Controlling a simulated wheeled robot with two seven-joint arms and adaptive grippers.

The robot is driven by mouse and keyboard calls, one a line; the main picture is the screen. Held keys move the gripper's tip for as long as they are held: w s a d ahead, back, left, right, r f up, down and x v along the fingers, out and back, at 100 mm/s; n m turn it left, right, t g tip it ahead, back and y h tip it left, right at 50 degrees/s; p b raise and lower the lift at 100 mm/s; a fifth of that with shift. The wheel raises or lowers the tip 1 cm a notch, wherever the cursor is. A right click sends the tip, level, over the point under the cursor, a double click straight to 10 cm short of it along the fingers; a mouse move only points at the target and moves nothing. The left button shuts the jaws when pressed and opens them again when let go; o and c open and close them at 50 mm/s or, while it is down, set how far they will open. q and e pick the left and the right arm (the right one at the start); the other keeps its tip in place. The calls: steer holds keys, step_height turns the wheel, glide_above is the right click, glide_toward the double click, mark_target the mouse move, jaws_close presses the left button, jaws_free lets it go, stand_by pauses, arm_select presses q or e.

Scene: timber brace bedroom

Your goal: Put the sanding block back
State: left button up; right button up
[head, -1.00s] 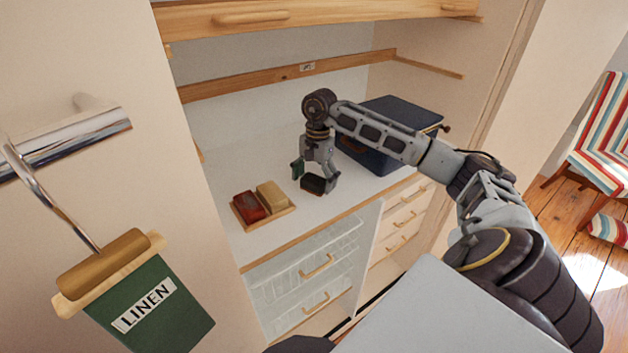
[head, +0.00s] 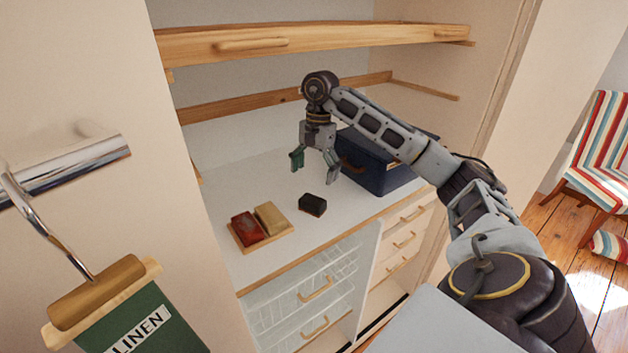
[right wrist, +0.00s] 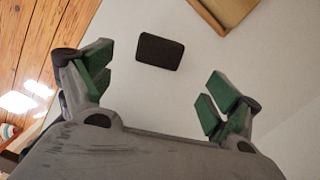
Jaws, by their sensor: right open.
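A small dark block with a reddish lower edge, which looks like the sanding block (head: 312,205), lies on the white shelf surface. It also shows in the right wrist view as a dark rectangle (right wrist: 160,51). My right gripper (head: 315,172) is open and empty above and slightly behind the block, apart from it. Its green-padded fingers (right wrist: 160,95) are spread wide in the right wrist view. A wooden tray (head: 288,231) stands to the left of the block, with a red block (head: 246,228) and a tan block (head: 270,217) on it. My left gripper is not in view.
A dark blue case (head: 372,170) stands behind and right of my right gripper. A wooden-fronted shelf (head: 330,38) runs overhead. A green LINEN tag (head: 140,325) hangs at the left. White shelf surface is free around the dark block.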

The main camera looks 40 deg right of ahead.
steer(key=shift+d+r, duration=0.1)
steer(key=shift+r, duration=1)
